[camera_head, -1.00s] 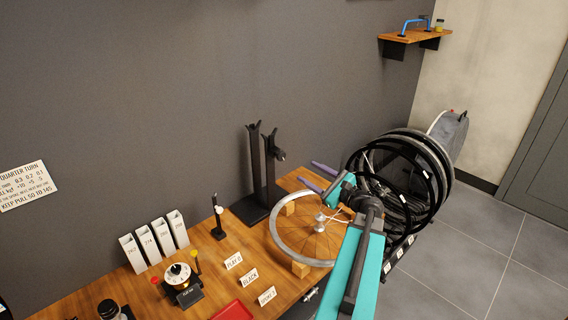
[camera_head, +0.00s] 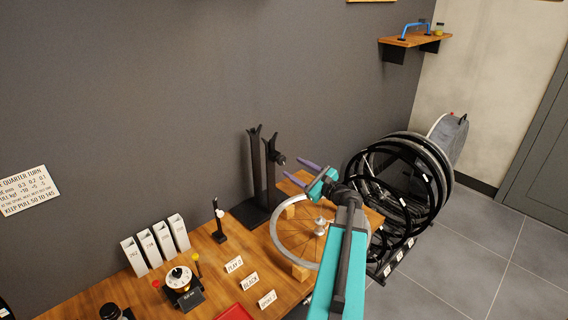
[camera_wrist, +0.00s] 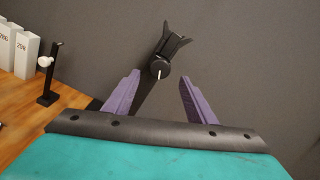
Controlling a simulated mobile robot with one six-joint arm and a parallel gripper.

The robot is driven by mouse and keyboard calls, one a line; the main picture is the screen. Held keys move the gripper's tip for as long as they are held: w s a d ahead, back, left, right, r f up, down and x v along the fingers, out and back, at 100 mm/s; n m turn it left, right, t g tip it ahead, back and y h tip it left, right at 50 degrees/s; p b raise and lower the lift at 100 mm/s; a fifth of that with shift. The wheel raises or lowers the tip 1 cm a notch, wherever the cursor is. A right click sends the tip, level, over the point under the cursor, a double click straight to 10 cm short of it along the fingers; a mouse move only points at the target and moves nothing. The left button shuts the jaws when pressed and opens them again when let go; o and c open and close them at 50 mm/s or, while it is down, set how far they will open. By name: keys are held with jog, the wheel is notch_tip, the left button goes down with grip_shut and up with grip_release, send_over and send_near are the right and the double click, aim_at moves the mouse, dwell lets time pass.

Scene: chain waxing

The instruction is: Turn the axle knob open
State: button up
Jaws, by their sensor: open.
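The axle knob (camera_head: 279,159) is a small black round knob on the side of a black two-post stand (camera_head: 254,177) on the bench. In the wrist view the knob (camera_wrist: 160,70) faces me with a short white mark pointing roughly downward, below the forked post top (camera_wrist: 171,43). My gripper (camera_head: 291,169) is open and empty, with its two purple fingers apart and pointing at the stand. In the wrist view the knob appears between the fingertips of my gripper (camera_wrist: 160,78), farther off; I see no contact.
White boxes (camera_head: 148,247), a small black post (camera_head: 219,222), a dial device (camera_head: 181,278) and label cards (camera_head: 250,281) stand on the bench at left. A rack of black wheels (camera_head: 405,190) stands at right.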

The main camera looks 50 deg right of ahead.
aim_at(283, 161)
jog(key=shift+w+d+p, duration=0.2)
jog(key=shift+w+p, duration=0.35)
jog(key=shift+w, duration=2.6)
jog(key=shift+c, duration=0.5)
